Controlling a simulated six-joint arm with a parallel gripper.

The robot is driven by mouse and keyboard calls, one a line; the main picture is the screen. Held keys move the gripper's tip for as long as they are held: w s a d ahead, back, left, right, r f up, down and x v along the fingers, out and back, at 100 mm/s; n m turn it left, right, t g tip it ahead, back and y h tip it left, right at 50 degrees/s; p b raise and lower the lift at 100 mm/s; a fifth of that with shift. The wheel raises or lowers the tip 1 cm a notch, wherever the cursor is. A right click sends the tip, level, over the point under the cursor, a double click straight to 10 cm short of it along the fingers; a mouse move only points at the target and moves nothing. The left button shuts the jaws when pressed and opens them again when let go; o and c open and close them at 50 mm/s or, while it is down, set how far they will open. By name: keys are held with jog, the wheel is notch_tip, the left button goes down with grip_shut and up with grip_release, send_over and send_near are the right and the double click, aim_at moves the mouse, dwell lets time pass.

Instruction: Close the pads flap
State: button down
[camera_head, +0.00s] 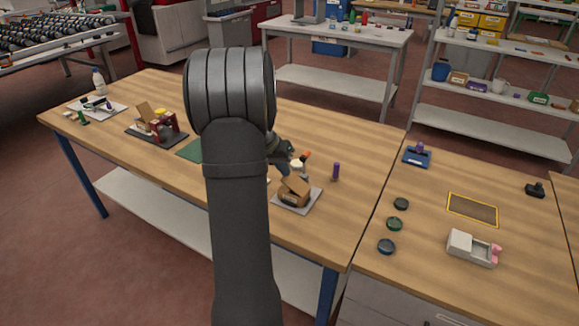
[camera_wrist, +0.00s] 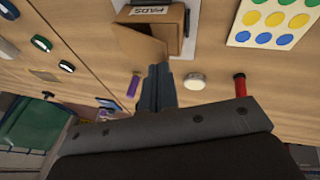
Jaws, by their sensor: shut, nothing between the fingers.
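The brown cardboard pads box (camera_head: 293,198) stands on a light tray (camera_head: 305,207) near the table's front edge. Its flap (camera_head: 297,184) is raised open. In the wrist view the box (camera_wrist: 160,22) is at the top, its PADS label upside down, and the flap (camera_wrist: 142,42) sticks out from it towards my gripper. My gripper (camera_wrist: 158,70) is shut and empty, its tips close to the flap's edge; I cannot tell if they touch. In the head view my arm hides part of the gripper (camera_head: 285,158), which is behind the box.
A purple cylinder (camera_head: 336,171), a white round piece (camera_wrist: 195,81) and a red cylinder (camera_wrist: 240,84) stand close to my gripper. A card with coloured dots (camera_wrist: 275,22) lies beyond.

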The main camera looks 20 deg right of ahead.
jog(key=f+g+h, duration=0.1)
jog(key=w+a+f+g+h, duration=0.1)
jog(key=f, duration=0.1)
jog(key=shift+w+a+n, duration=0.2)
jog(key=shift+n, duration=0.1)
jog(key=shift+w+a+f, duration=0.1)
jog(key=shift+a+f, duration=0.05)
jog(key=shift+f, duration=0.35)
dwell(0.3)
jog(key=shift+s+d+r, duration=0.1)
jog(key=shift+s+d, duration=0.45)
jog(key=shift+r, duration=0.3)
jog(key=v, duration=1.2)
jog(key=shift+w+r, duration=0.3)
jog(key=shift+r, duration=0.2)
